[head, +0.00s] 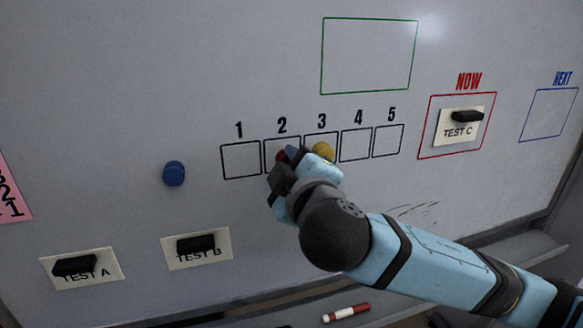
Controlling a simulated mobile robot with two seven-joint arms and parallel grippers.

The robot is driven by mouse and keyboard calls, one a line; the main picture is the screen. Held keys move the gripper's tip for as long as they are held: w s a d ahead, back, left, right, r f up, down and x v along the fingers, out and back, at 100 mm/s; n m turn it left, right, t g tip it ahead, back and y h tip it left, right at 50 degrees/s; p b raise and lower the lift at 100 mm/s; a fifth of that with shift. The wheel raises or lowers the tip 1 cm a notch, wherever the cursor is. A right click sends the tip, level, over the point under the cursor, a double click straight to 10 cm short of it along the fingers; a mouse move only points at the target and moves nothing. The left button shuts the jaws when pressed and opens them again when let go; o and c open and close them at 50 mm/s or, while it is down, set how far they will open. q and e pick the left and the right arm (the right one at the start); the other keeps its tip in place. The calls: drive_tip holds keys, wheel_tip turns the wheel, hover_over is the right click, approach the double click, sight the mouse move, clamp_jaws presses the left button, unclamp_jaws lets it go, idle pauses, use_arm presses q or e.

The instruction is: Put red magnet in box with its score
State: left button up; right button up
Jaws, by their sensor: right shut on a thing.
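A whiteboard (130,90) carries a row of black-outlined boxes numbered 1 to 5. My right gripper (285,165) is at box 2 (269,148), shut on the red magnet (281,156). Only a small part of the red magnet shows; the gripper hides the rest, so I cannot tell whether it touches the board. A yellow magnet (324,151) is at box 3 (334,136), partly behind my gripper. A blue magnet (174,173) sits on the board left of box 1 (240,161). My left gripper is not in view.
A TEST C card (449,136) hangs in the red NOW frame (424,115). TEST A (108,265) and TEST B (220,259) cards hang at lower left. The green frame (369,20) and blue NEXT frame (548,115) are empty. A red-and-white marker (346,312) lies below.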

drive_tip(key=shift+w+a, duration=0.15)
drive_tip(key=shift+w, duration=0.4)
idle(0.9)
drive_tip(key=o, duration=1.3)
drive_tip(key=shift+s, duration=0.1)
drive_tip(key=v, duration=0.7)
drive_tip(key=shift+p, duration=0.3)
